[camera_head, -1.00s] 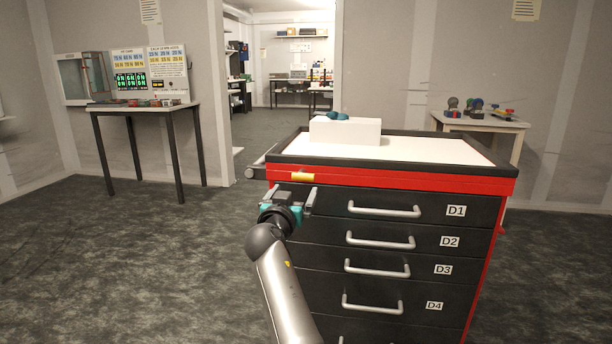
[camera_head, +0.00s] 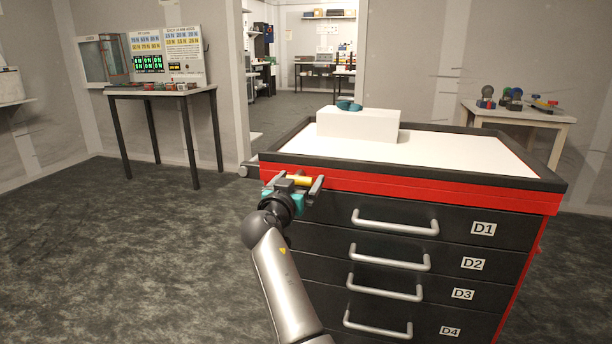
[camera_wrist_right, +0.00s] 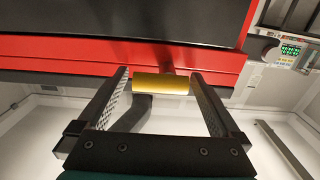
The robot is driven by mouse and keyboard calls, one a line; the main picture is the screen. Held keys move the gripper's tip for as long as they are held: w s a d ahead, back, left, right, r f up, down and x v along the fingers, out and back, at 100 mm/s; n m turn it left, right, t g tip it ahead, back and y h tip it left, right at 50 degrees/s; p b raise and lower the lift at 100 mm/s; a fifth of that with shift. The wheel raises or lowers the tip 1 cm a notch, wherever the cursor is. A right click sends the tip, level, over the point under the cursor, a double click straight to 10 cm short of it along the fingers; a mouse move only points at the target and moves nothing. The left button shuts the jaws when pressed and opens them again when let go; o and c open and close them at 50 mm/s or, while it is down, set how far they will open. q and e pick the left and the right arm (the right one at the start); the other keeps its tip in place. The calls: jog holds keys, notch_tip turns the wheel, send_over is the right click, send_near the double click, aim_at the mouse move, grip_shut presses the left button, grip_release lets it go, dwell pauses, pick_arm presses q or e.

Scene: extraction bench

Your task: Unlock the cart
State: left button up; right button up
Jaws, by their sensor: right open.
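The cart (camera_head: 330,216) is black with a red band, and its drawers are labelled D1 to D4. A small yellow latch piece (camera_head: 299,180) sits on the red band at its front left. In the right wrist view the yellow latch (camera_wrist_right: 160,84) lies across the gap between the fingertips, with space on both sides. My right gripper (camera_head: 295,187) is open in front of the latch, one finger on each side of it; it also shows in the right wrist view (camera_wrist_right: 160,80). I cannot tell how deep the latch is between the fingers. My left gripper is not in view.
A white box (camera_head: 357,126) with a teal object (camera_head: 348,105) on it stands on the cart top. Silver drawer handles (camera_head: 395,222) project from the front. A table with a display (camera_head: 160,92) is at the left, another table (camera_head: 520,114) at the right. The floor at left is clear.

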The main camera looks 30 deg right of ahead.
jog(key=shift+w, duration=0.1)
jog(key=c, duration=1.3)
